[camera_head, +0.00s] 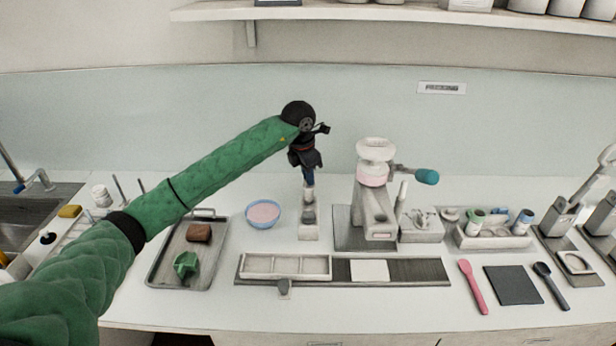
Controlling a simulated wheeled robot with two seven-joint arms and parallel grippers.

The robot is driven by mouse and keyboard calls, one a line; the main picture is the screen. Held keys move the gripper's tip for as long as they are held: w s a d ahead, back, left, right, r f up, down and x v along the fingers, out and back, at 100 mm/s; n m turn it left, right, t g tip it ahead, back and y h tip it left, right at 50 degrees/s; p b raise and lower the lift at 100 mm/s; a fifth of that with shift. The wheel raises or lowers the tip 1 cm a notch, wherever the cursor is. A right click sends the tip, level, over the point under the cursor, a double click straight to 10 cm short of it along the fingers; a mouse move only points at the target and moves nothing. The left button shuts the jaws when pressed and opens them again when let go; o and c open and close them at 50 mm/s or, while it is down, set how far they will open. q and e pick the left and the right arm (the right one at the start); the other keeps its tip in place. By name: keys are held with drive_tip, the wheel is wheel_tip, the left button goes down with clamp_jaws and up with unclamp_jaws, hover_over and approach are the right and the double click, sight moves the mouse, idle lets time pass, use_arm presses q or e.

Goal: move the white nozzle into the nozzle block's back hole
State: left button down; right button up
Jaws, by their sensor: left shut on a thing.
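My left gripper (307,176) points down at the middle of the counter. It is shut on a small pale thing, which looks like the white nozzle (308,192); the fingers hide much of it. Just below is a narrow pale block (308,235), which looks like the nozzle block, running from front to back. A grey piece (308,214) stands on its middle part. The held nozzle is over or at the block's back end; I cannot tell whether it is in the back hole or above it. My right gripper is out of view.
The cream mill (373,200) with a teal handle (427,176) stands close on the right. A pink-filled bowl (263,214) is on the left, beside a grey tray (160,273). A long dark strip (420,272) with a white mould lies in front.

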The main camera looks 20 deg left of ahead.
sight(308, 195)
use_arm(q)
drive_tip(key=shift+f+b, duration=1.95)
drive_tip(key=shift+f, duration=0.6)
idle(0.8)
drive_tip(key=shift+f+b, duration=0.2)
drive_tip(key=shift+b, duration=0.25)
idle(0.6)
drive_tip(key=c, duration=1.5)
unclamp_jaws()
drive_tip(key=shift+r, duration=0.1)
drive_tip(key=shift+r+p, duration=0.45)
drive_tip(key=shift+r, duration=2.45)
